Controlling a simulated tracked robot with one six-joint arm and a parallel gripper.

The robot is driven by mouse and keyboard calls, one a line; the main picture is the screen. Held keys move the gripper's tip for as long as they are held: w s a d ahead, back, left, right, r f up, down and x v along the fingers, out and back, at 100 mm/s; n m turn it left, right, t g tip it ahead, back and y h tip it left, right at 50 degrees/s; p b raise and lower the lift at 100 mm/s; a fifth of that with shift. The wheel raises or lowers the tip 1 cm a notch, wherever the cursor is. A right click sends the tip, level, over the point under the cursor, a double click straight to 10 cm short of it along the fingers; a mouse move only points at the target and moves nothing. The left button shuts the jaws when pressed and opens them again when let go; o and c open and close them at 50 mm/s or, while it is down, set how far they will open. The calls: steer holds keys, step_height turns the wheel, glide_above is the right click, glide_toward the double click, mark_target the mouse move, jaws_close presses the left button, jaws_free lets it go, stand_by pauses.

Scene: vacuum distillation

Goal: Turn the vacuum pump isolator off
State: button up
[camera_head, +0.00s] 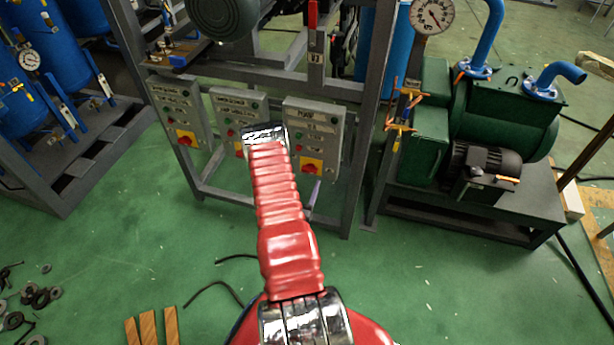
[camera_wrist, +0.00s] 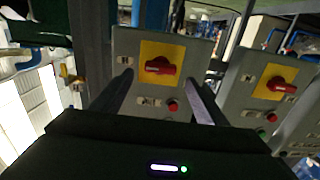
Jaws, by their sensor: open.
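Three grey control boxes hang in a row on the frame in the head view: left (camera_head: 181,112), middle (camera_head: 240,104) and right (camera_head: 326,118). Each has a red switch on a yellow plate; I cannot read surely which label names the vacuum pump. In the wrist view, which looks inverted, a red rotary knob (camera_wrist: 160,66) on a yellow plate lies ahead between my fingers, its handle roughly crosswise. This appears to be the right box. My gripper (camera_wrist: 160,78) is open and empty, with a finger on each side of the knob in the picture; contact is not visible.
Another box with a red knob (camera_wrist: 278,84) is at the right in the wrist view. A green pump (camera_head: 500,110) with a black motor stands right of the frame. Blue tanks (camera_head: 40,70) stand at the left. Green floor in front is mostly clear, with loose rings (camera_head: 40,298) lower left.

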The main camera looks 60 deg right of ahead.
mark_target(309, 172)
steer(key=shift+w+d, duration=0.2)
steer(key=shift+d, duration=1.05)
steer(key=shift+w+d, duration=0.2)
steer(key=shift+d, duration=1.05)
steer(key=shift+c, duration=0.4)
steer(key=c, duration=0.9)
steer(key=shift+a, duration=0.25)
steer(key=shift+c, duration=0.4)
steer(key=shift+d, duration=0.15)
